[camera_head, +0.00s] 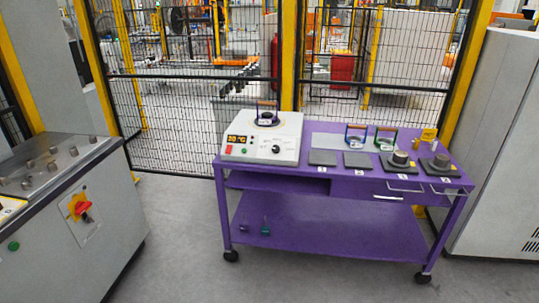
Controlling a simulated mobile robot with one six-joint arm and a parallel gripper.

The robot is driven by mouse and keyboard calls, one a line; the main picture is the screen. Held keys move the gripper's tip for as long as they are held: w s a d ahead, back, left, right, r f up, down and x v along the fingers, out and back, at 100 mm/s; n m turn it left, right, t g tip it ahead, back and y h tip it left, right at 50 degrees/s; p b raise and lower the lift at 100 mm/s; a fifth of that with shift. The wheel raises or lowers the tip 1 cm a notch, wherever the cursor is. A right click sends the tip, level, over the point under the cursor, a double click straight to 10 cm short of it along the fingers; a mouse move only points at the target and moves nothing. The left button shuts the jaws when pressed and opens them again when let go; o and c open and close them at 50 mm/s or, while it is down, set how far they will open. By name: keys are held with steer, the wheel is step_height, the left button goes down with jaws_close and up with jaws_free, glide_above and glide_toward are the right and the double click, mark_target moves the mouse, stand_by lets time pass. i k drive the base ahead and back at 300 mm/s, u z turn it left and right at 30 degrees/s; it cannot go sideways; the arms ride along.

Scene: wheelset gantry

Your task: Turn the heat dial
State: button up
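A white heater box (262,138) stands on the left part of a purple wheeled table (330,228). Its sloped front has a lit orange display (237,139), a red button, a green button and a round black-and-white dial (276,149) to the right. The direction the dial points is too small to read. A dark ring with an upright handle (267,115) sits on top of the box. My gripper is not in view.
The table top also holds dark square pads (322,157), handled rings (355,137) and round metal parts (400,159). Grey cabinets stand left (115,225) and right (505,150). A black mesh fence (165,115) runs behind. The floor in front (190,240) is clear.

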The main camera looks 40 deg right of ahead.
mark_target(275, 149)
steer(key=z, duration=0.05)
steer(key=i, duration=1)
steer(key=u, duration=0.05)
